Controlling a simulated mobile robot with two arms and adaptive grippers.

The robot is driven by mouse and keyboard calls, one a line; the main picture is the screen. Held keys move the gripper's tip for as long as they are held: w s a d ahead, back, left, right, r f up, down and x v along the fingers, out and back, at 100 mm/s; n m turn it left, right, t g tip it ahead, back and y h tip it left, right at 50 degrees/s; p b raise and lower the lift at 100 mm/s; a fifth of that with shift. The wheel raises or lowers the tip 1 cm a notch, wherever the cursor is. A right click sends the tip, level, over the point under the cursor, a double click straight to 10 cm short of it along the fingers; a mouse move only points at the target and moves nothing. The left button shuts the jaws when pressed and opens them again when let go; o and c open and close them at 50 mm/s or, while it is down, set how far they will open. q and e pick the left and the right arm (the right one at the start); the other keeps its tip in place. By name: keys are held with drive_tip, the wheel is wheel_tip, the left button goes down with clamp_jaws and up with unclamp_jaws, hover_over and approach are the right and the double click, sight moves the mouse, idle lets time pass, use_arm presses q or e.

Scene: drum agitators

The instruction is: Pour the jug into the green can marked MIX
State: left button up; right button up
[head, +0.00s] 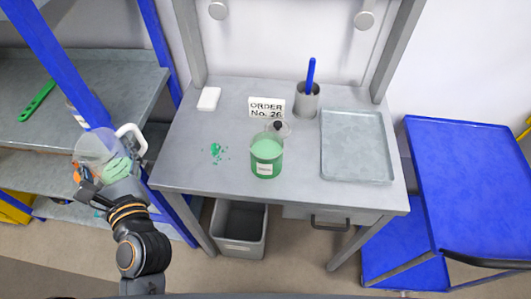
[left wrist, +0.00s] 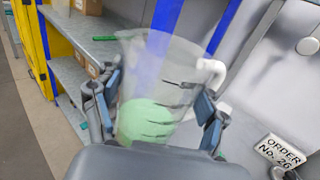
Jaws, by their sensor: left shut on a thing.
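A clear jug (head: 97,146) with a white handle and pale green contents is held left of the workbench, off its edge. My left gripper (left wrist: 160,108) is shut on it, one finger on each side of the jug (left wrist: 150,75) in the left wrist view. Its handle is on the right. The green can (head: 266,165) stands upright near the middle of the bench, to the right of the jug and apart from it. It has pale green contents and a white label too small to read. My right gripper is not in view.
The bench (head: 220,120) carries an "ORDER No. 26" sign (head: 266,107), a clear vessel with a dark top behind the can, a grey cup (head: 307,102) with a blue-handled tool, a tray (head: 357,147) and a green spill (head: 215,152). A blue post (head: 160,50) stands near the jug.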

use_arm(q)
drive_tip(key=shift+s+a+r, duration=0.1)
drive_tip(key=shift+a+r, duration=0.05)
drive_tip(key=shift+a, duration=0.15)
